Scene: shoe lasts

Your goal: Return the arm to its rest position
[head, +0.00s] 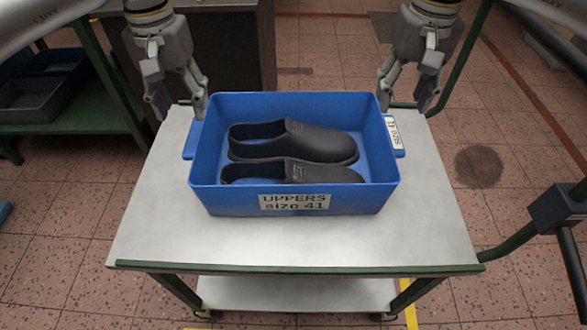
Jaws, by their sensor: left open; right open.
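My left gripper (179,108) is open and empty, just off the left end of the blue crate, above the table's back left part. My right gripper (404,103) is open and empty by the crate's right end, close to its handle. Both hang down from the top of the head view. The blue crate (232,201) labelled "UPPERS size 41" stands on the table. Two black shoes lie inside it, a rear shoe (300,143) and a front shoe (300,172) partly hidden by the crate's front wall.
The metal-topped table (300,243) has clear room in front of the crate and a lower shelf (300,293). A green bench (85,113) with dark bins (30,100) stands at left. A dark cabinet (240,50) stands behind. A green frame with a black part (555,215) is at right.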

